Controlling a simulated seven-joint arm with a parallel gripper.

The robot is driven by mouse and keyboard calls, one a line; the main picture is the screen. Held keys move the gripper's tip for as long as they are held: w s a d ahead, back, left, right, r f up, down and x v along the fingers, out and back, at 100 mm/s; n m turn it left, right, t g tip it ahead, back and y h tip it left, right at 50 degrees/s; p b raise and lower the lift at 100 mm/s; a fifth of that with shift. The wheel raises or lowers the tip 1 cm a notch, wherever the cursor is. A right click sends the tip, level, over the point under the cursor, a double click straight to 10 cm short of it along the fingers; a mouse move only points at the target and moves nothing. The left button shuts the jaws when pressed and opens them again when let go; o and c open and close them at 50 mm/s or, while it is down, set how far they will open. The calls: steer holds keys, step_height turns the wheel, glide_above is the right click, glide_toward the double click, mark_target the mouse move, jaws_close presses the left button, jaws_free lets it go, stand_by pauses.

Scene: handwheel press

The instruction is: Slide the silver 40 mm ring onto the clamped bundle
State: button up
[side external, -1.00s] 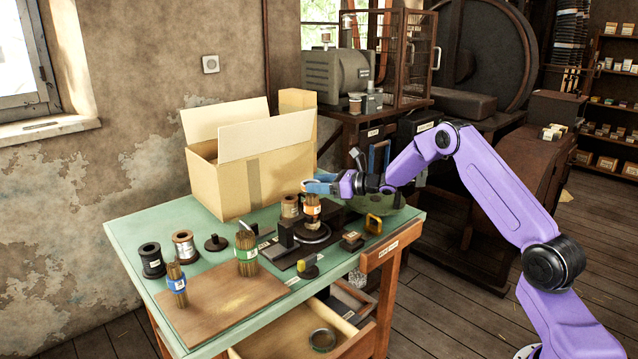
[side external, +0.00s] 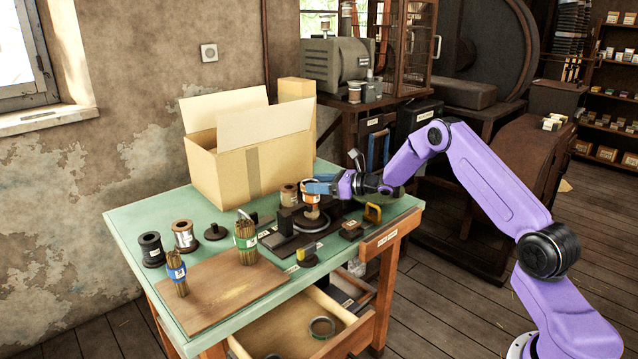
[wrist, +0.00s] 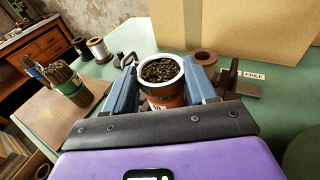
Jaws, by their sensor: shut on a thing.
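My gripper (side external: 318,187) is shut at the top of the clamped bundle, which has an orange label band (side external: 311,198). In the wrist view, the silver ring (wrist: 179,67) lies between the blue jaws and encircles the bundle's bristle ends (wrist: 160,71). The orange band (wrist: 165,101) shows just below the ring, partly hidden by my gripper. The bundle stands about upright above the dark clamp fixture with its round base (side external: 309,225). How far down the ring sits is not clear in the side view.
A large open cardboard box (side external: 250,160) stands behind the fixture. Wire spools (side external: 152,250) are at the left.

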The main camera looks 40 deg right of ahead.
steer(key=o, duration=1.2)
steer(key=v, duration=1.7)
steer(key=shift+s, duration=0.2)
steer(key=shift+d, duration=0.1)
